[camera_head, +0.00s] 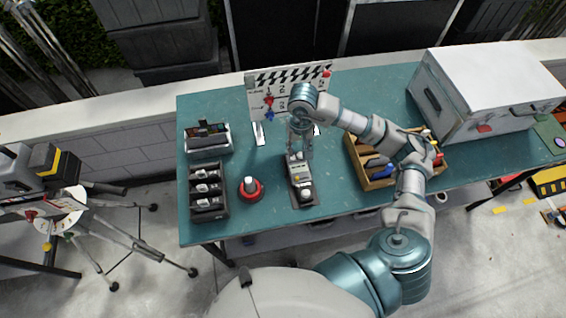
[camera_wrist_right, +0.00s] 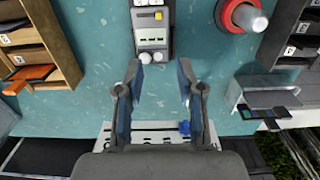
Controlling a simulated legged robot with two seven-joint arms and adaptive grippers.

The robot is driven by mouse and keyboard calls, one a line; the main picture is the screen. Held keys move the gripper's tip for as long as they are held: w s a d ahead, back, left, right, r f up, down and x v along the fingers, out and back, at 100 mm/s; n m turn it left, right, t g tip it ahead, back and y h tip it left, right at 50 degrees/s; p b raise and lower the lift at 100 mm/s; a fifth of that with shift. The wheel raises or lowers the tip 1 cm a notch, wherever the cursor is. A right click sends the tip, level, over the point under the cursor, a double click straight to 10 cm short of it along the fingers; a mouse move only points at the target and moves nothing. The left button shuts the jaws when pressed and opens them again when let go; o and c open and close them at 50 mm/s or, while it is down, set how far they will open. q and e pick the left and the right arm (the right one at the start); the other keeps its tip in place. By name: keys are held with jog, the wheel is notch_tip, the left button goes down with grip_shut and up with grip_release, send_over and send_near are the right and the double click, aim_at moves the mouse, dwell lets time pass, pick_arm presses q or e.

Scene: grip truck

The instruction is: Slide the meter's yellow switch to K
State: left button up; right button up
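The grey meter (camera_head: 300,178) stands on the teal table in the head view, with a dark base at its near end. In the right wrist view the meter (camera_wrist_right: 151,40) is at the top, just beyond the fingertips and nearer the left-hand finger. A small yellow part (camera_wrist_right: 158,15), which may be the switch, shows on its face; the letters are too small to read. My right gripper (camera_head: 303,150) is over the meter's far end. In the wrist view my right gripper (camera_wrist_right: 161,66) is open, with nothing between its fingers. My left gripper is not in view.
A striped board (camera_head: 285,88) stands behind the meter. A red round item (camera_head: 251,188) and a dark tray (camera_head: 209,205) are left of it. A wooden organizer (camera_head: 358,165) is on the right, with a large white case (camera_head: 480,75) farther right. Bare table (camera_head: 235,160) lies left of the meter.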

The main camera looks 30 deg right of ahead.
aim_at(298, 177)
jog(key=f, duration=0.5)
jog(key=s+f+p, duration=0.1)
jog(key=f, duration=0.4)
jog(key=f+p, duration=0.1)
jog(key=f, duration=0.4)
jog(key=shift+s+a+f, duration=0.1)
jog(key=shift+s+f, duration=0.1)
jog(key=shift+s, duration=0.1)
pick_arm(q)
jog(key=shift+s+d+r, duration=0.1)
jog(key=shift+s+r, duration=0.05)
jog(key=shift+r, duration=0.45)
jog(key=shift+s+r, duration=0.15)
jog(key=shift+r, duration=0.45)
pick_arm(e)
jog(key=shift+w+f, duration=0.15)
jog(key=shift+f, duration=0.55)
grip_shut()
